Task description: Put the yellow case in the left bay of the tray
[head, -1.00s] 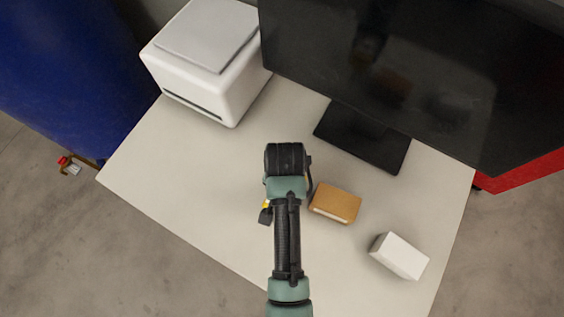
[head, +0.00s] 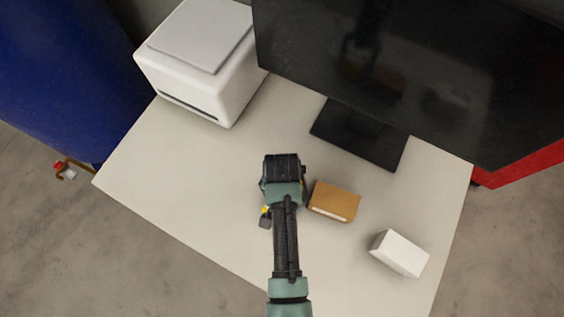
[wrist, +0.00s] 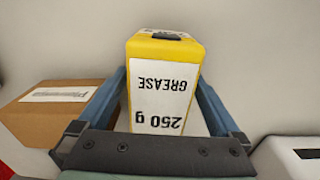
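The yellow case (wrist: 165,80) has a white label reading "GREASE 250 g", upside down in the wrist view, and a black part at its far end. It sits between the two fingers of my gripper (wrist: 162,82), which press close on both its sides. In the head view my gripper (head: 282,180) is over the middle of the table, and the arm hides most of what it holds. A bit of yellow and black shows at its lower left there. I see no tray with bays in either view.
A brown carton (head: 334,201) is just right of my gripper. A white box (head: 399,254) is farther right. A white printer (head: 195,62) and a monitor (head: 430,70) on a black base (head: 358,134) stand behind. The table (head: 170,170) is clear to the left.

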